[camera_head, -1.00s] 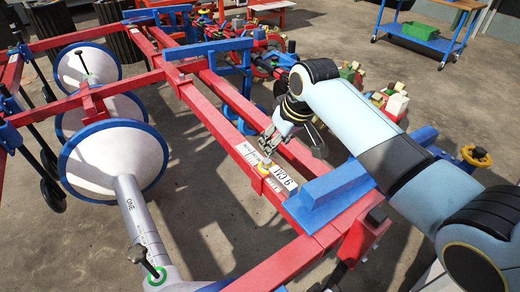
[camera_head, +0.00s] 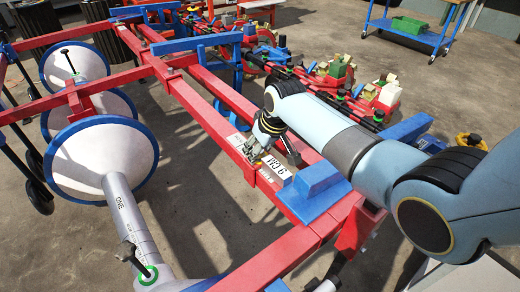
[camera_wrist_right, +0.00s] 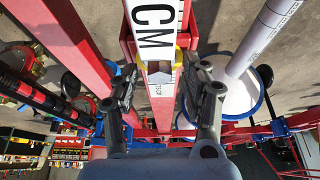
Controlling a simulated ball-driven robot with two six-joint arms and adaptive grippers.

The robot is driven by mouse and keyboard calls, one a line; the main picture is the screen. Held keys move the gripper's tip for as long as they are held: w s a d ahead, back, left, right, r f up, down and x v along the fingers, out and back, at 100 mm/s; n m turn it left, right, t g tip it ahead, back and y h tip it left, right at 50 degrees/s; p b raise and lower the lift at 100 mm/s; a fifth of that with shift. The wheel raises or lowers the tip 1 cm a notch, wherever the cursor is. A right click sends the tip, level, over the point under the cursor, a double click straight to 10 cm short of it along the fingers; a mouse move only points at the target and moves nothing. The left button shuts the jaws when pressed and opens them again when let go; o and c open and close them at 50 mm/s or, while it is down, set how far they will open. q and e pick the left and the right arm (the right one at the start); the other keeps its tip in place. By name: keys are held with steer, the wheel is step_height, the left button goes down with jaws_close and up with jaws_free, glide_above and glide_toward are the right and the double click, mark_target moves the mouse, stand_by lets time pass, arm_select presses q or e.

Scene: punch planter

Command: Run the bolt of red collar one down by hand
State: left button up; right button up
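A red collar (camera_head: 265,180) wraps the red beam beside a white scale strip marked CM (camera_head: 277,168); it also shows in the right wrist view (camera_wrist_right: 188,47). A yellow piece (camera_wrist_right: 161,66) sits on the beam top at the collar. My right gripper (camera_head: 254,154) is low over the beam at the strip. In the right wrist view its two fingers (camera_wrist_right: 163,80) stand apart on either side of the beam and yellow piece, with nothing clearly gripped. I cannot make out the collar's bolt. My left gripper is not in view.
A grey tube marked ONE (camera_head: 119,200) with a black T-handle (camera_head: 128,251) stands at lower left, below white funnels (camera_head: 100,160). A blue block (camera_head: 315,188) sits on the beam right of the strip. A second red beam (camera_head: 235,100) runs close behind.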

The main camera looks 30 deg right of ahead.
steer(key=c, duration=0.4)
jaws_close()
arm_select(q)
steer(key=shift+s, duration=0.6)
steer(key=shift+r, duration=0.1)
arm_select(e)
steer(key=shift+r+m+p, duration=0.15)
steer(key=shift+m+p, duration=0.45)
steer(key=shift+p, duration=0.1)
steer(key=shift+a+m+h+p, duration=0.1)
steer(key=shift+m+h+p, duration=0.45)
steer(key=shift+m, duration=0.15)
steer(key=shift+m+h+p, duration=0.25)
steer(key=shift+m+p, duration=0.05)
steer(key=shift+m, duration=0.3)
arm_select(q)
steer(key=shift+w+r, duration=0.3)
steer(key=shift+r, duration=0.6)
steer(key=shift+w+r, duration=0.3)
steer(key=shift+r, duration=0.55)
arm_select(e)
steer(key=shift+m+g+h, duration=0.3)
steer(key=shift+m, duration=0.8)
arm_select(q)
steer(key=shift+p, duration=0.3)
